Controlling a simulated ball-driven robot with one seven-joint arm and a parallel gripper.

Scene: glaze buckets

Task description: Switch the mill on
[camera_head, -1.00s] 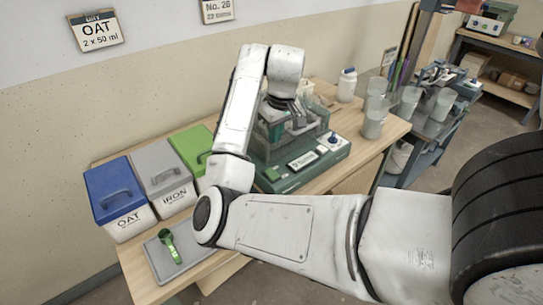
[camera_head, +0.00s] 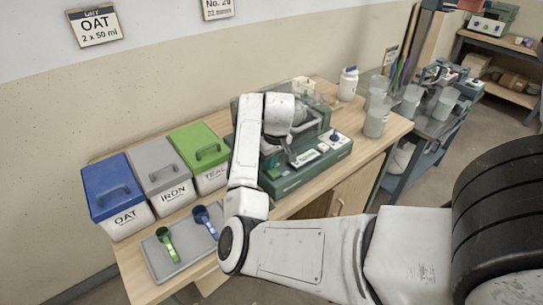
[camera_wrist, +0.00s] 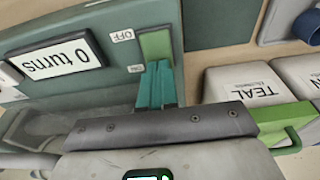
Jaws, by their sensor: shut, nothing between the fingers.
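The mill (camera_head: 300,178) is a dark green machine on the wooden bench, partly hidden behind my arm in the head view. In the wrist view its panel (camera_wrist: 215,20) carries a green rocker switch (camera_wrist: 155,44), with an OFF label (camera_wrist: 122,36) and an ON label (camera_wrist: 136,68) beside it. A counter (camera_wrist: 55,60) on the panel reads "0 turns". My gripper (camera_wrist: 158,66) is shut and empty, its teal fingertips right at the ON-label end of the switch. I cannot tell whether they touch it. In the head view the fingers are hard to make out.
Blue OAT (camera_head: 118,195), grey IRON (camera_head: 162,180) and green TEAL (camera_head: 203,155) buckets stand left of the mill. A grey tray (camera_head: 180,262) with a green scoop (camera_head: 165,243) and a blue scoop (camera_head: 205,220) lies in front. A white bottle (camera_head: 347,84) and clear jars (camera_head: 375,120) stand right.

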